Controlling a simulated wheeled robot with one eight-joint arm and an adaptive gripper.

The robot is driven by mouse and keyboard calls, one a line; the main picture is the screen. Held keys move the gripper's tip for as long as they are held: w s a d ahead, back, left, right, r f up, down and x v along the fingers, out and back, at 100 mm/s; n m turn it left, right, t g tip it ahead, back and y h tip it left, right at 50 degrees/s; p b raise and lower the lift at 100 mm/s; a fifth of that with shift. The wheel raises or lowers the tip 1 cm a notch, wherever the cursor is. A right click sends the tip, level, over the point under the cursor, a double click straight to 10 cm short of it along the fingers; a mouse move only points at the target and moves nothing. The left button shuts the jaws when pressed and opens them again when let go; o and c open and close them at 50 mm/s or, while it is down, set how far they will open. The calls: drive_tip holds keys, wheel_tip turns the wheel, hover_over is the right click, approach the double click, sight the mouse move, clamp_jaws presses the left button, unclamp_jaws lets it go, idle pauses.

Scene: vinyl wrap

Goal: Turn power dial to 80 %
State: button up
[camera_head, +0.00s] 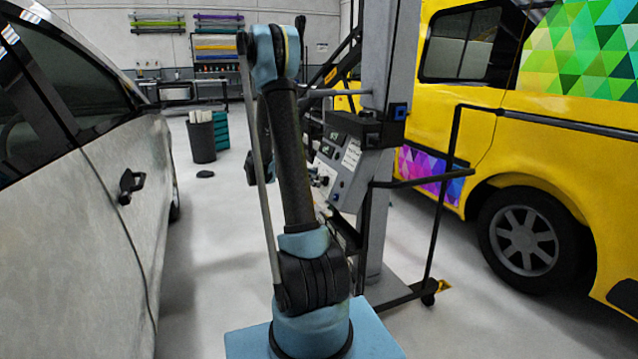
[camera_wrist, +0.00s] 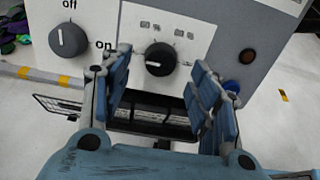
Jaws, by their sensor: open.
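The power dial (camera_wrist: 160,59) is a round black knob on a white plate of the grey control panel (camera_wrist: 271,35). A white mark on it points left. My gripper (camera_wrist: 162,82) is open, with one blue padded finger on each side below the dial. No contact with the dial shows. In the head view, the grey control box (camera_head: 341,177) stands behind my arm, and my fingers cannot be made out there.
A dark off/on knob (camera_wrist: 68,40) sits left of the dial. A small black button (camera_wrist: 247,56) and a blue button (camera_wrist: 231,86) sit to its right. A silver car (camera_head: 75,215) stands left and a yellow van (camera_head: 480,130) right. Pale floor lies between.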

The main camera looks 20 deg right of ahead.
sight(324, 181)
drive_tip(key=shift+x, duration=1.9)
drive_tip(key=c, duration=1.1)
